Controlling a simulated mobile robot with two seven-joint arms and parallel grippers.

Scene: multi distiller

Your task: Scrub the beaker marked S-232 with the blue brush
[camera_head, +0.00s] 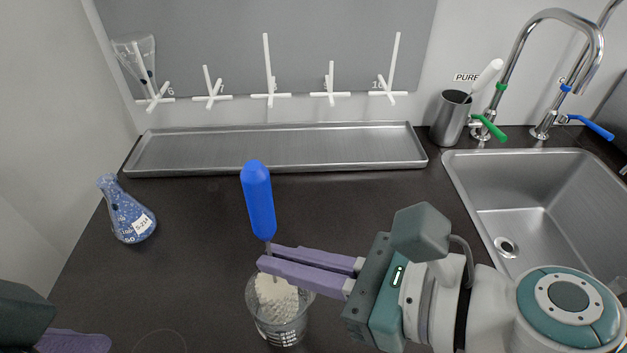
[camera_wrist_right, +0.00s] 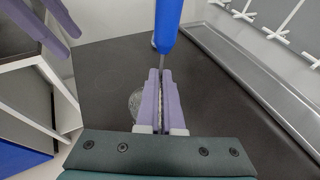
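The blue brush (camera_head: 259,203) is upright in my right gripper (camera_head: 268,256), which is shut on its thin shaft below the blue handle. Its whitish bristle head (camera_head: 276,298) is down inside a clear glass beaker (camera_head: 290,330) on the dark counter. The beaker's dark print is too small to read. In the right wrist view the blue handle (camera_wrist_right: 167,25) rises past the fingertips, and the beaker (camera_wrist_right: 135,103) is mostly hidden behind the fingers. My left gripper (camera_wrist_right: 62,38) shows empty with its fingers apart; it is at the lower left in the head view (camera_head: 75,342).
A blue-speckled labelled flask (camera_head: 128,212) stands at left. A metal tray (camera_head: 275,163) lies at the back below white pegs (camera_head: 268,70), one holding a clear flask (camera_head: 135,55). A metal cup (camera_head: 451,118) with a white-handled item, taps and a sink (camera_head: 540,200) are at right.

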